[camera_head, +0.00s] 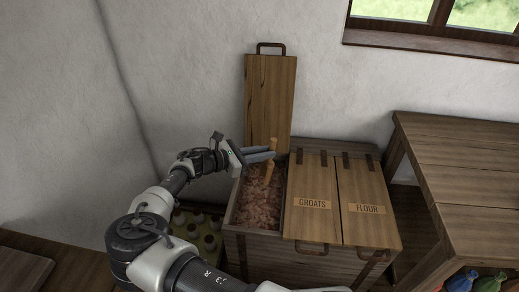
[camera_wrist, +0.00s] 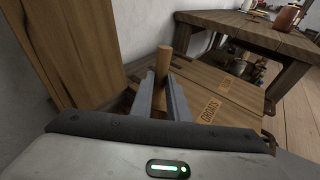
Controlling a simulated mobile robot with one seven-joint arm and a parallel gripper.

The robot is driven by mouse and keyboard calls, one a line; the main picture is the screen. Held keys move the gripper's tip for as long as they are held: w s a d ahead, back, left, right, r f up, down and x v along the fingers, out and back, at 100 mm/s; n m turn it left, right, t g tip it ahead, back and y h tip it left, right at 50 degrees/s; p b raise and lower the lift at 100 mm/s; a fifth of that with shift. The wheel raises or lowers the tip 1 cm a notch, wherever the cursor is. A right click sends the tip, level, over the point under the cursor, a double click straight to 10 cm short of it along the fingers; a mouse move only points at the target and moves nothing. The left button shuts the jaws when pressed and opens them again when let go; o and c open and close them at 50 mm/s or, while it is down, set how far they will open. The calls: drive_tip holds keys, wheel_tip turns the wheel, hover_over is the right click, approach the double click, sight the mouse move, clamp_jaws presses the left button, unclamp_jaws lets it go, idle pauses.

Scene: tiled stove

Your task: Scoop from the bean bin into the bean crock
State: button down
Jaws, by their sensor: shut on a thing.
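The bean bin (camera_head: 232,214) is the open left compartment of a wooden chest, filled with reddish-brown beans (camera_head: 256,204). Its lid (camera_head: 270,100) stands raised against the wall. My gripper (camera_head: 270,156) is over the back of this bin, shut on an upright wooden handle (camera_head: 268,175). In the wrist view the handle (camera_wrist: 162,62) stands between both fingers (camera_wrist: 164,92). The handle's lower end meets the beans; any scoop bowl is hidden. A reddish-brown pot (camera_wrist: 287,18) stands on a table in the wrist view; I cannot tell whether it is the bean crock.
Shut lids marked GROATS (camera_head: 312,204) and FLOUR (camera_head: 367,208) lie right of the open bin. A wooden table (camera_head: 465,150) stands further right. A crate of rounded things (camera_head: 200,232) is on the floor left of the chest. The wall is close behind.

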drive_tip(key=shift+w+d+r+y+p, duration=0.1)
drive_tip(key=shift+d+r+y+p, duration=0.1)
drive_tip(key=shift+d+y+p, duration=0.25)
drive_tip(key=shift+w+d+r+y+p, duration=0.15)
drive_tip(key=shift+d+y+p, duration=0.1)
drive_tip(key=shift+d+p, duration=0.3)
drive_tip(key=d+f+g+y+p, duration=0.1)
drive_tip(key=d+f+y+p, duration=0.1)
drive_tip(key=d+y, duration=0.1)
drive_tip(key=w+d+f+m+g+y+p, duration=0.1)
drive_tip(key=d+f+y+p, duration=0.2)
drive_tip(key=w+d+f+g+y+p, duration=0.1)
drive_tip(key=d+f+y+p, duration=0.1)
drive_tip(key=d+y, duration=0.2)
drive_tip(key=shift+w+f+m+g, duration=0.2)
drive_tip(key=shift+m+g, duration=0.1)
drive_tip(key=shift+m, duration=0.1)
drive_tip(key=shift+d+f+y+b, duration=0.1)
drive_tip(key=shift+f+y+b, duration=0.25)
drive_tip(key=shift+f, duration=0.15)
drive_tip(key=shift+d+f+y+b, duration=0.15)
drive_tip(key=shift+f+y+b, duration=0.5)
drive_tip(key=shift+b, duration=0.35)
wheel_tip(320, 180, up, 7)
drive_tip(key=p, duration=0.2)
drive_tip(key=shift+p, duration=0.4)
